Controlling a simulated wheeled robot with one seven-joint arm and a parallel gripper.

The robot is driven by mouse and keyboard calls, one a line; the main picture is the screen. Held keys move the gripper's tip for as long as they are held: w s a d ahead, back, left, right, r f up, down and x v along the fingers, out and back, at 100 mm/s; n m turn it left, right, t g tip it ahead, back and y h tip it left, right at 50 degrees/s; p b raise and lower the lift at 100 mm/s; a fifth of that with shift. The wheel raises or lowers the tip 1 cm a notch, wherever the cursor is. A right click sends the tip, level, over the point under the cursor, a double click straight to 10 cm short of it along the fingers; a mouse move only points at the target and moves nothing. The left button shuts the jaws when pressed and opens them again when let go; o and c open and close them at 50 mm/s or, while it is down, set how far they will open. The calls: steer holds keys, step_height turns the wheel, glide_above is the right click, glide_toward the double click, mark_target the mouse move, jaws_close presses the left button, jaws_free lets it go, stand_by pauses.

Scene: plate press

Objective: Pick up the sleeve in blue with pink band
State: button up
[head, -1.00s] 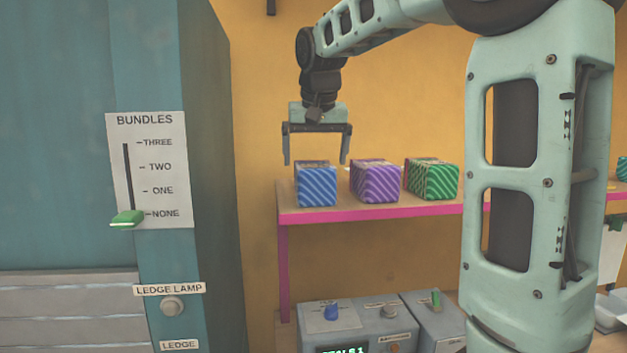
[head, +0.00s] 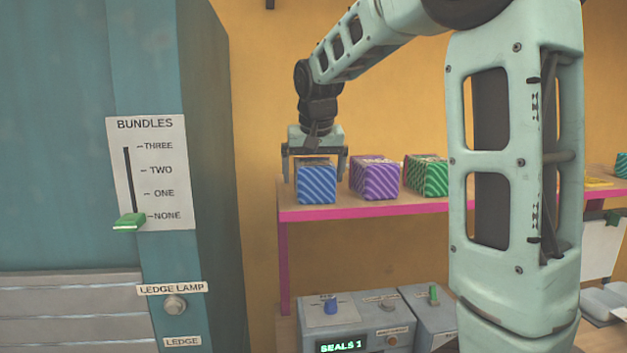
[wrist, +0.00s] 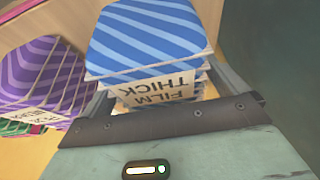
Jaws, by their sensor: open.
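The blue striped sleeve (head: 316,186) stands at the left end of the shelf. In the wrist view the blue sleeve (wrist: 150,35) fills the upper middle, and its pale label reads "THICK FILM". I cannot make out a pink band on it. My gripper (head: 315,179) is open, pointing down over the sleeve, with one finger at each side of it. In the wrist view my gripper (wrist: 168,88) spans the labelled side. I cannot tell whether the fingers touch the sleeve.
A purple striped sleeve (head: 375,180) stands just right of the blue one, with a small gap. A green striped sleeve (head: 427,177) is farther right. The pink-edged shelf (head: 330,214) holds them. A control box (head: 355,325) sits below, and a teal cabinet (head: 60,130) is at left.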

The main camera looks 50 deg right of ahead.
steer(key=shift+f, duration=0.2)
steer(key=c, duration=1.1)
steer(key=shift+r, duration=0.1)
steer(key=shift+c, duration=0.7)
steer(key=shift+r, duration=0.1)
